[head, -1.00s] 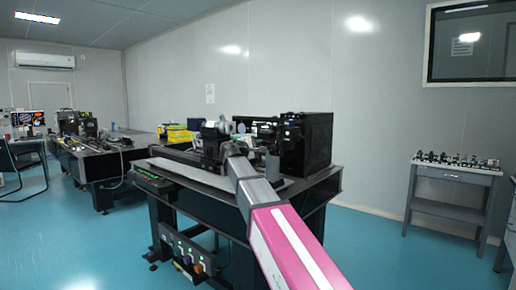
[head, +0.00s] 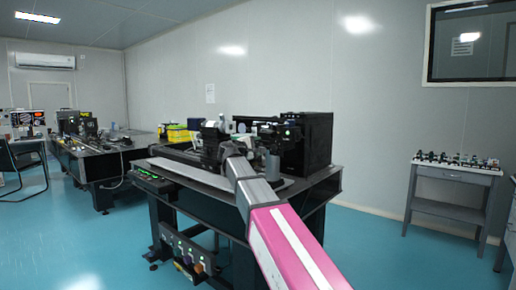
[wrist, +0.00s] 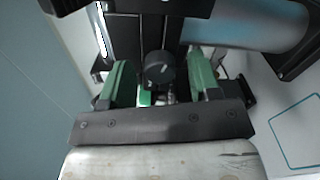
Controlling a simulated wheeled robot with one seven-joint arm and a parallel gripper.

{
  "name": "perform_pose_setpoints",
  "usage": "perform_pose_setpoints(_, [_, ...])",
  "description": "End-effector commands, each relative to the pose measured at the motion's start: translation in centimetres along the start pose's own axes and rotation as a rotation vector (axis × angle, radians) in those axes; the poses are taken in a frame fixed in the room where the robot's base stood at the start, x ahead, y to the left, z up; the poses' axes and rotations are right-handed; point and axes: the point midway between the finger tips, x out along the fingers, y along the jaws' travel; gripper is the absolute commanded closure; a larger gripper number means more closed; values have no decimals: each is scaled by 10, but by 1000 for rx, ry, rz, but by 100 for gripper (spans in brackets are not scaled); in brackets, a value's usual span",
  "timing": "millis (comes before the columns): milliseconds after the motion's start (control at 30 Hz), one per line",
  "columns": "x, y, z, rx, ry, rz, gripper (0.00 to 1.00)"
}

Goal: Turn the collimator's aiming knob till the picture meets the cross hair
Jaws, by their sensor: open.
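In the wrist view a dark round knob (wrist: 160,70) with a pale mark on its face sits between the two green fingers of my gripper (wrist: 161,66). The gripper is open, with a gap on each side of the knob. A thick grey tube (wrist: 250,28), perhaps the collimator's, lies above and to the right of the knob. In the head view my arm reaches to the dark instruments on the near optical table (head: 195,178); my fingers and the knob cannot be made out there. I see no readable cross hair or picture.
A large black box (head: 305,140) stands on the table right of my arm. Another optical table (head: 90,150) and a monitor (head: 28,118) are farther left. A grey side table (head: 450,175) with small parts stands at right. The blue floor between is clear.

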Motion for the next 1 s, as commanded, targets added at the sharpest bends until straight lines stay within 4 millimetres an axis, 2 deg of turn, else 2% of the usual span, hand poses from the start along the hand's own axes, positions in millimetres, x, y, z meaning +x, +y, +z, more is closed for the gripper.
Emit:
perform_pose_setpoints(300, [-56,-1,2,1,2,1,43])
perform_pose_setpoints(500, [-88,-1,1,1,2,0,43])
perform_pose_setpoints(700, [-101,-1,1,0,0,0,43])
perform_pose_setpoints(1000, [-102,0,0,0,-1,0,43])
